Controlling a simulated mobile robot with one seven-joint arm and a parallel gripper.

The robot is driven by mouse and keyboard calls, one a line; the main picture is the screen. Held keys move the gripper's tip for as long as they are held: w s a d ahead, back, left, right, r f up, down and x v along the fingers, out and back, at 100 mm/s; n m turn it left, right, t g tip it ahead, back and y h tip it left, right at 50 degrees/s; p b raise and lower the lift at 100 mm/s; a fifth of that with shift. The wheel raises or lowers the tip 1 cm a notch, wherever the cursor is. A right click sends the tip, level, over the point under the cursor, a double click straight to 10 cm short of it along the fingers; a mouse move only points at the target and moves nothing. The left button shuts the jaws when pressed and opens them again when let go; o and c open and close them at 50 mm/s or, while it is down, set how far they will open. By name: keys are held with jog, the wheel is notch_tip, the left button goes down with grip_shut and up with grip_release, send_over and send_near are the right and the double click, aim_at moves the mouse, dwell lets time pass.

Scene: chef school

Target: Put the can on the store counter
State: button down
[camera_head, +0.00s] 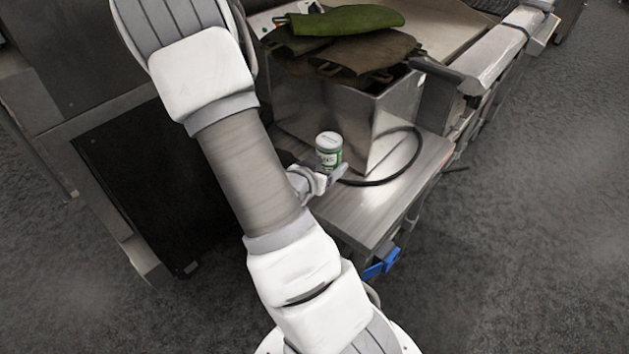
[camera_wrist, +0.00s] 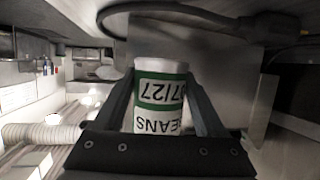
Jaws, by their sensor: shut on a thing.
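The can (camera_head: 329,151) is small, with a white top and a green and white label. In the wrist view the can (camera_wrist: 160,95) shows part of the word "BEANS" upside down. It is between the dark fingers of my gripper (camera_wrist: 162,85), which is shut on it. In the head view my gripper (camera_head: 330,176) holds the can upright at the left edge of a metal counter (camera_head: 385,215). I cannot tell whether the can's base touches the counter.
A steel box (camera_head: 320,108) stands on the counter behind the can, with dark cloths and a green item (camera_head: 345,20) on top. A black cable (camera_head: 412,160) curves over the counter. The counter's front part is bare. A dark cabinet (camera_head: 150,185) stands at left.

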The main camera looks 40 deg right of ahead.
jog(key=shift+w+f+b, duration=0.1)
jog(key=shift+f+b, duration=0.35)
jog(key=shift+b, duration=0.5)
jog(key=w+f, duration=0.1)
jog(key=w, duration=0.1)
jog(key=w+d+f+b, duration=0.1)
jog(key=w, duration=0.1)
jog(key=w+d+f, duration=0.1)
jog(key=w, duration=0.1)
jog(key=shift+w+d+f+b, duration=0.15)
jog(key=shift+w+f+b, duration=0.15)
jog(key=shift+f+b, duration=0.1)
notch_tip(320, 180, down, 4)
jog(key=b, duration=0.3)
jog(key=shift+r, duration=0.1)
jog(key=shift+c, duration=1.2)
grip_release()
